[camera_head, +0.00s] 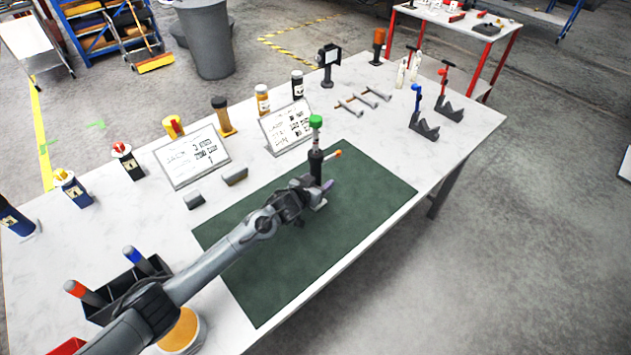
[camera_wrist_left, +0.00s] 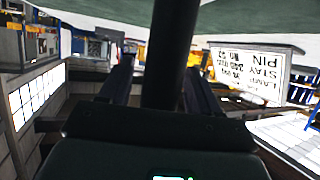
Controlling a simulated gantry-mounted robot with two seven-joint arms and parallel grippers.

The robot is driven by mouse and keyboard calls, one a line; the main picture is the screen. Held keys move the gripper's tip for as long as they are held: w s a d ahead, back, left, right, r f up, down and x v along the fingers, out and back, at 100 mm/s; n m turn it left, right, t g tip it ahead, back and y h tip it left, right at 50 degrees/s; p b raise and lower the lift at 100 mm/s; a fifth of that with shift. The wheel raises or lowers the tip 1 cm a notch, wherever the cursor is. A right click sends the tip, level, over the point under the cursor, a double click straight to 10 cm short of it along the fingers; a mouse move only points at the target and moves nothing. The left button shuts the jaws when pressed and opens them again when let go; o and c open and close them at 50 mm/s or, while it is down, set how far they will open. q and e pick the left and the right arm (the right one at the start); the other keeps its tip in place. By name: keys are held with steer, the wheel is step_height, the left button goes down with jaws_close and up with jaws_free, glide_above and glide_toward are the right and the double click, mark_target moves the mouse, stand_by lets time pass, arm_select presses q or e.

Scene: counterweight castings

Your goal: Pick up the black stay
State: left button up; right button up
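A dark upright tool (camera_head: 316,162) with a black lower part, a grey upper part and a green cap stands over the green mat; it may be the black stay. My left gripper (camera_head: 318,190) is at its lower part. In the left wrist view a black shaft (camera_wrist_left: 170,55) rises between the two fingers of that gripper (camera_wrist_left: 163,85). A narrow gap seems to show on the shaft's left side, so contact with both fingers is unclear. My right gripper is not in view.
A green mat (camera_head: 262,292) covers the table's front. An orange-tipped part (camera_head: 333,155) lies close behind the tool. A black bin (camera_head: 110,300) with handles is beside my arm.

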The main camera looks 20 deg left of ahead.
mark_target(319, 172)
arm_select(q)
jaws_close()
steer(key=shift+r, duration=0.1)
steer(key=shift+r, duration=0.15)
steer(key=shift+r, duration=0.2)
step_height(319, 172, up, 3)
steer(key=shift+r+p, duration=0.15)
steer(key=shift+p, duration=0.2)
steer(key=s+d+r, duration=0.2)
steer(key=d+r, duration=0.5)
steer(key=d, duration=0.4)
steer(key=shift+s+d, duration=0.2)
steer(key=shift+a+f, duration=0.15)
